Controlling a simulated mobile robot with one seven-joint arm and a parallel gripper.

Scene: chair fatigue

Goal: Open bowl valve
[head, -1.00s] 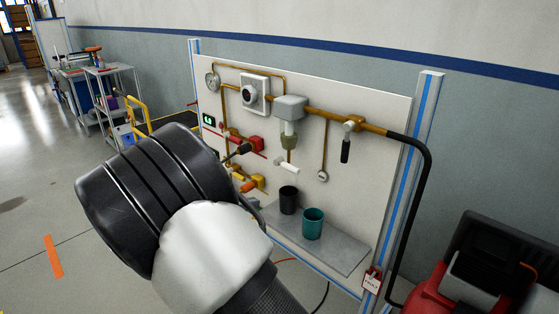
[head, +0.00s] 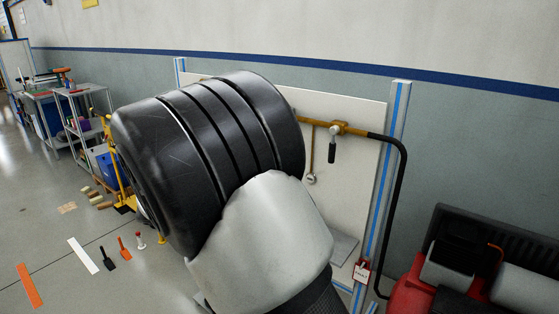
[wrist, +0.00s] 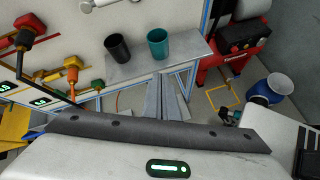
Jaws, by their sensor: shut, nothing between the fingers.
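A white lever-like part (wrist: 100,4), which appears to be the bowl valve's handle, shows at the top edge of the wrist view, partly cut off. The bowl above it is out of that view. In the head view my arm hides the bowl, its valve and most of the panel. My gripper (wrist: 165,84) is shut and empty in the wrist view. It is below the white part in the picture, in front of the shelf's front edge, and apart from the part. In the head view the gripper is hidden behind my arm.
A black cup (wrist: 117,48) and a teal cup (wrist: 159,43) stand on the grey shelf (wrist: 190,48). Red (wrist: 22,35) and yellow (wrist: 72,72) valves are at the left. A valve with a black hanging lever (head: 332,150) and a red compressor (wrist: 234,58) are at the right.

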